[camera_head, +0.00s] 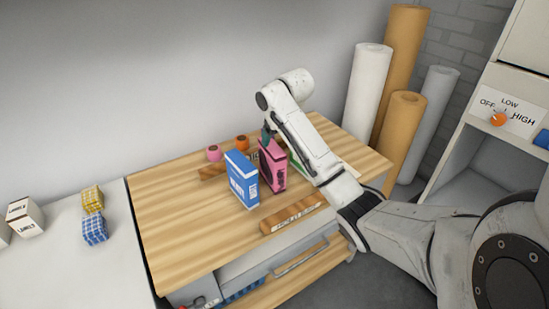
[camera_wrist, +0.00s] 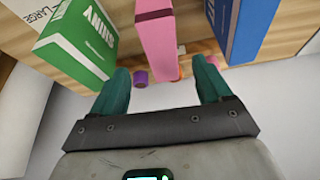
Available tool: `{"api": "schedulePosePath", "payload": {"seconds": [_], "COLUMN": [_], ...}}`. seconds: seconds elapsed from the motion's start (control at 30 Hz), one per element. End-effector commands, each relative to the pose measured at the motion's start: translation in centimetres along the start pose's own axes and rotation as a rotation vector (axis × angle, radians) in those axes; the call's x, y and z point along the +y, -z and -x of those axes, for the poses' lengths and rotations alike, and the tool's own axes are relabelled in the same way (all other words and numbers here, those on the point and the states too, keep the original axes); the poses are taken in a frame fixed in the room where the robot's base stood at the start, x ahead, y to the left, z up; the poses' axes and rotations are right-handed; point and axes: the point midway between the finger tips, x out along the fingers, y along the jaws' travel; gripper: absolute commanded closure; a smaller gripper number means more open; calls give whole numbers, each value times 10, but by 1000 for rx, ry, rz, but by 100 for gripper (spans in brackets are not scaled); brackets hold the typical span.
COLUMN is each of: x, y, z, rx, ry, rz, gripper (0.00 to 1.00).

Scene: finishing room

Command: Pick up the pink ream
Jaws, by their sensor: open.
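The pink ream (camera_head: 273,172) stands upright on the wooden table (camera_head: 175,215), between a blue box and a green box. It also shows at the top middle of the wrist view (camera_wrist: 158,45). My gripper (camera_head: 267,135) is at the ream's upper far end in the head view, partly hidden by the arm. In the wrist view my gripper (camera_wrist: 163,84) has its two green fingers wide apart with nothing between them. The ream lies just beyond the fingertips, roughly centred on the gap. I cannot tell whether any finger touches it.
The blue box (camera_head: 242,182) stands close left of the ream. The green box (camera_wrist: 82,40) is close on its other side. Small pink (camera_head: 214,153) and orange (camera_head: 242,142) rolls sit near the wall. A labelled wooden bar (camera_head: 292,217) lies at the front. The table's left part is clear.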

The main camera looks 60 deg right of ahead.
Motion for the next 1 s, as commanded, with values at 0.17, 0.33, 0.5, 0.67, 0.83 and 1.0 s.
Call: {"api": "schedulePosePath", "payload": {"seconds": [0.17,0.33,0.5,0.67,0.83,1.0], "x": [0,0,-1,-2,-3,-3], "y": [0,0,2,6,6,7], "z": [-28,-46,-55,-74,-95,-101], "rx": [-4,-2,-2,-3,-2,1], "ry": [-1,-1,-1,-2,-1,-1], "rz": [0,0,0,1,1,0], "gripper": [22,22,22,22,22,22]}}
